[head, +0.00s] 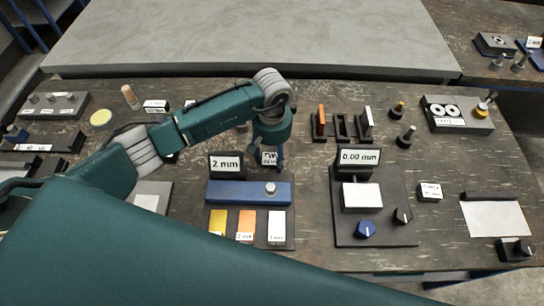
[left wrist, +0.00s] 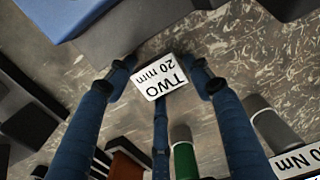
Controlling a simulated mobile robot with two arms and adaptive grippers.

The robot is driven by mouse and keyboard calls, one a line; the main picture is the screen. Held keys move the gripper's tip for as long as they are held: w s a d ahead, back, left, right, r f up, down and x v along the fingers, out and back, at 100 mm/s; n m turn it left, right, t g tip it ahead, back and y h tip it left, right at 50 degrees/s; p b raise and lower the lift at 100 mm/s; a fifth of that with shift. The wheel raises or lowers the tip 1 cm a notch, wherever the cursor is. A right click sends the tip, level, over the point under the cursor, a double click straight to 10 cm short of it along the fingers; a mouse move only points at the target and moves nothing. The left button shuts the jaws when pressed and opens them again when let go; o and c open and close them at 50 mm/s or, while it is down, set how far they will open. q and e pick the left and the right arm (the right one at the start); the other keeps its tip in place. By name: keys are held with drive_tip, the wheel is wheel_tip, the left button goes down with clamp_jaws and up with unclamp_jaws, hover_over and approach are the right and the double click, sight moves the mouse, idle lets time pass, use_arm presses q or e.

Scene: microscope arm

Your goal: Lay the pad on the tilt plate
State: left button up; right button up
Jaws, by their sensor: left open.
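No item is clearly labelled as the pad or the tilt plate. A pale plate (head: 361,197) sits on a dark base with a blue knob and a black knob, under a 0.00 mm display. Yellow (head: 217,222), orange (head: 246,226) and white (head: 277,226) flat pieces lie side by side in a dark tray. My left gripper (head: 268,163) is low over the bench behind the blue bar. In the left wrist view its open fingers (left wrist: 163,70) are on either side of a small white block marked TWO 20 mm (left wrist: 162,86). I cannot tell whether they touch it.
A blue bar (head: 235,193) with a pale knob stands before a 2 mm sign (head: 226,166). Right of my gripper is a rack (head: 342,127) with orange and white pieces. A white sheet (head: 494,218) lies at the right. In the wrist view a green cylinder (left wrist: 185,155) is near the fingers.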

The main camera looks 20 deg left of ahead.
sight(272, 158)
use_arm(q)
drive_tip(key=c, duration=1.2)
clamp_jaws()
drive_tip(key=shift+w+r+b, duration=0.15)
drive_tip(key=shift+r+b, duration=0.15)
drive_tip(key=shift+r, duration=0.5)
wheel_tip(272, 158, up, 18)
drive_tip(key=r+b, duration=0.1)
drive_tip(key=b, duration=0.3)
drive_tip(key=s+a+f+m, duration=0.1)
drive_tip(key=s+a, duration=0.1)
drive_tip(key=s, duration=0.5)
drive_tip(key=s+a+f+m, duration=0.2)
drive_tip(key=s, duration=0.5)
use_arm(e)
drive_tip(key=f, duration=0.2)
drive_tip(key=a+f, duration=0.1)
drive_tip(key=f, duration=0.1)
drive_tip(key=shift+f, duration=0.4)
